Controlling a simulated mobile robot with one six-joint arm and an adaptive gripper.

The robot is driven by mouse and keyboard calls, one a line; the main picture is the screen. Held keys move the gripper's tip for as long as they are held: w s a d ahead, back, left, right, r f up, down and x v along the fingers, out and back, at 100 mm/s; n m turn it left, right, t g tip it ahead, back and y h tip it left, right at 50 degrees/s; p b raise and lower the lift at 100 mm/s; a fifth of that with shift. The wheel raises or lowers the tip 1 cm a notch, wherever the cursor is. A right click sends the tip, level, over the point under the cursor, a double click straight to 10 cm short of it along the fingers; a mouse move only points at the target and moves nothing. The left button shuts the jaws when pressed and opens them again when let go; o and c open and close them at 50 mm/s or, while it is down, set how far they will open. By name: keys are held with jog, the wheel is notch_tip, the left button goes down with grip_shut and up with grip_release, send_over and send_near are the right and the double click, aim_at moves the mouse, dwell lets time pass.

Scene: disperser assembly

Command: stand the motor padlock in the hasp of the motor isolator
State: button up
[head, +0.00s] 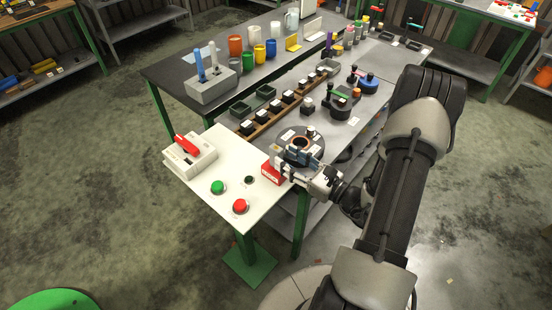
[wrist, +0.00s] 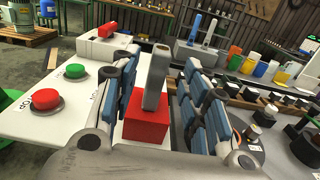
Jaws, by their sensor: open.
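The motor padlock (wrist: 147,122) has a red body and a thick grey shackle (wrist: 157,70) pointing up. It stands upright at the right edge of the white panel, and its red body also shows in the head view (head: 271,173). My gripper (wrist: 160,90) is open, with its blue-padded fingers on either side of the padlock. It reaches in from the right in the head view (head: 296,165). The motor isolator (head: 182,160) is a white box with a red handle at the panel's far left; it also shows in the wrist view (wrist: 95,47). Its hasp is too small to make out.
A green button (head: 218,187) and a red button (head: 240,206) stand on the white panel (head: 205,205). A dark round fixture (head: 292,138) lies close behind my gripper.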

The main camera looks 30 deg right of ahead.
aim_at(281, 154)
jog(key=x, duration=0.5)
jog(key=shift+w+a+r+b, duration=0.1)
jog(key=shift+w+r+b, duration=0.05)
jog(key=shift+r+b, duration=0.15)
jog(key=shift+c, duration=0.4)
grip_shut()
